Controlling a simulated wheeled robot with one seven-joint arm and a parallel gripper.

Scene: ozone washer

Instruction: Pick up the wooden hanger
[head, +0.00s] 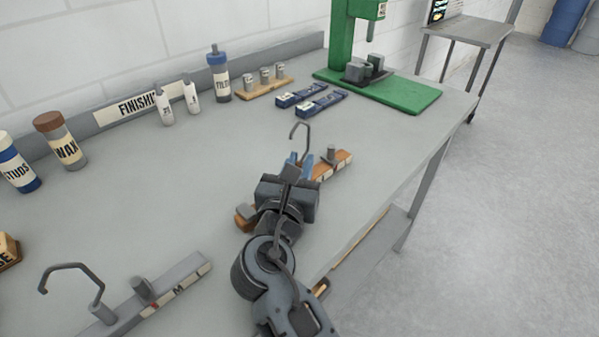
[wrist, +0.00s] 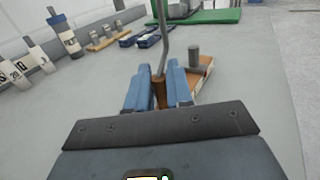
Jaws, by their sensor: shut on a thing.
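The wooden hanger (head: 328,168) is a brown bar with pegs and a grey metal hook (head: 301,128), lying on the grey workbench near its right edge. My gripper (head: 300,162) is over the middle of the hanger and hides much of it. In the wrist view, the blue fingers of my gripper (wrist: 158,85) are shut on the brown base of the hook, and the wooden hanger (wrist: 200,84) shows to the right of them. I cannot tell whether the bar is clear of the bench. A grey hanger (head: 150,300) with a hook lies at the front left.
A green press (head: 400,92) stands at the back right. Two blue clamps (head: 310,102), a tray of small weights (head: 262,86) and several bottles, including a wax bottle (head: 60,142), line the back. The middle left of the workbench (head: 150,200) is clear.

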